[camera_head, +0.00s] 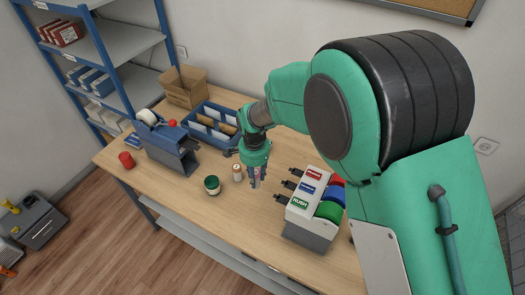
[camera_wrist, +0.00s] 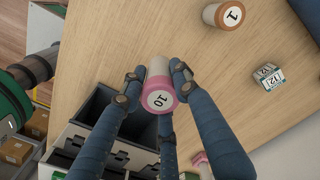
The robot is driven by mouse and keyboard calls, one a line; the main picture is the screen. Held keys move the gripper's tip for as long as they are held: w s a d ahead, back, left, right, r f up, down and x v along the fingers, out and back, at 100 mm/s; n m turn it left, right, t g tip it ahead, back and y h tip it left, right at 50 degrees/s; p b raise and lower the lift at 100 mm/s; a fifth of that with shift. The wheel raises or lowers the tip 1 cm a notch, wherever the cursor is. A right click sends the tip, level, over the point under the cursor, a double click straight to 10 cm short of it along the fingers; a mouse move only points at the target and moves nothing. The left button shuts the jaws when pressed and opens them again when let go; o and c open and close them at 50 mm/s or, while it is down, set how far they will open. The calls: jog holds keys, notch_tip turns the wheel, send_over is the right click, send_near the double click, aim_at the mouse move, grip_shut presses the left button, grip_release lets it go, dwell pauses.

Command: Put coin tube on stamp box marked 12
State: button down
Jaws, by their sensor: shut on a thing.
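My gripper (camera_wrist: 158,82) is shut on a coin tube (camera_wrist: 159,92) with a pale body, a pink rim and a white end marked 10. In the head view my gripper (camera_head: 256,180) hangs over the middle of the counter, with a bit of pink between its fingers. The stamp box marked 12 (camera_wrist: 268,77), small, white and green, lies on the counter to the right of the held tube in the wrist view, apart from it. I cannot make out this box in the head view.
Another tube (camera_wrist: 229,15), brown-rimmed and marked 1, stands nearby on the counter (camera_head: 160,205). A green-lidded jar (camera_head: 211,185) is left of my gripper. A label dispenser (camera_head: 314,208) stands to the right, a blue divided tray (camera_head: 212,122) behind, and a grey-blue dispenser (camera_head: 168,143) at left.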

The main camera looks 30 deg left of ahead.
jog(key=w+m+p, duration=0.3)
jog(key=w+m, duration=0.5)
jog(key=w, duration=0.6)
jog(key=shift+w+f+m, duration=0.25)
jog(key=shift+f+m, duration=0.05)
jog(key=shift+f, duration=0.1)
jog(key=shift+w, duration=0.1)
jog(key=shift+w+a+f+p, duration=0.25)
jog(key=shift+w+a, duration=1.4)
jog(key=shift+w, duration=0.4)
jog(key=shift+w+a+f+p, duration=0.25)
jog(key=shift+w+a, duration=1.45)
jog(key=shift+w, duration=0.3)
jog(key=shift+w+a+f+p, duration=0.25)
jog(key=shift+w+a, duration=1.4)
jog(key=shift+w, duration=0.4)
jog(key=shift+f, duration=1.7)
jog(key=shift+f, duration=0.1)
